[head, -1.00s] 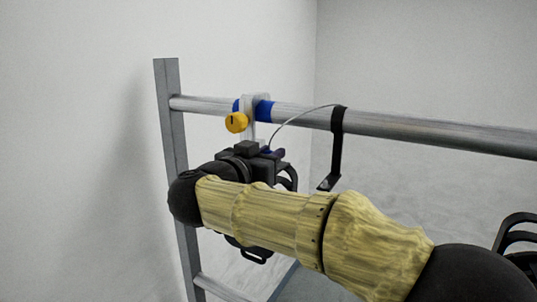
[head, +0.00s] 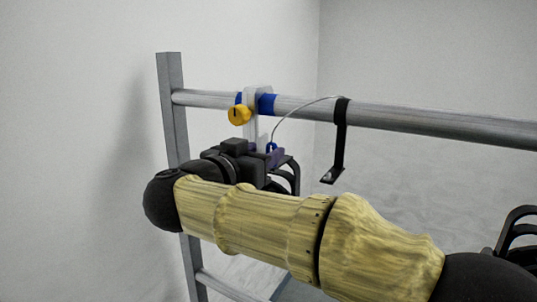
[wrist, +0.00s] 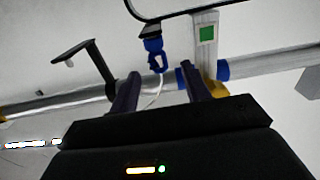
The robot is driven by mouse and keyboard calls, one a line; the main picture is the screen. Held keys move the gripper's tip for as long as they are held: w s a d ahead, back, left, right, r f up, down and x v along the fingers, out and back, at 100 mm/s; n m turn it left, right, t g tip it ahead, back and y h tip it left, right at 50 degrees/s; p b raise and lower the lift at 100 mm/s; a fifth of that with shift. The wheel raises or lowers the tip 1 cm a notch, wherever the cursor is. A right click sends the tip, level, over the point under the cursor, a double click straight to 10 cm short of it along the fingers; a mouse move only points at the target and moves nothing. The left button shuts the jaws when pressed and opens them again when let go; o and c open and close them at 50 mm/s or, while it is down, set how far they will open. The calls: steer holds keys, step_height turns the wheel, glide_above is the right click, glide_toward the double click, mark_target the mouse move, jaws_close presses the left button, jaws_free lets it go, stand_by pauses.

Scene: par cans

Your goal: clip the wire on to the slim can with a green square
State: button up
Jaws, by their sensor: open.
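The wire (head: 300,105) arcs from the black strap on the rail down to its blue clip (head: 271,147). In the wrist view the blue clip (wrist: 155,61) is beside a dark bar (wrist: 170,12) of the can's frame, its upper end touching a small black piece there. I cannot tell whether it is hooked around anything. The green square (wrist: 207,34) is on the white hanger to the right of the clip. My gripper (wrist: 158,76) is open, one finger either side of the wire, the clip just beyond the tips. My arm hides most of the can (head: 292,172) in the head view.
The metal rail (head: 430,122) runs across from an upright post (head: 170,110). A yellow knob (head: 240,115) sits on the white clamp. A black strap with a foot (head: 340,145) hangs right of the wire. Another black frame (head: 515,230) shows at the right edge.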

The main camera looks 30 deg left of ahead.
steer(key=s+a+b, duration=0.1)
steer(key=s+b, duration=0.2)
steer(key=s, duration=1)
steer(key=shift+s+b, duration=0.15)
steer(key=shift+b, duration=0.15)
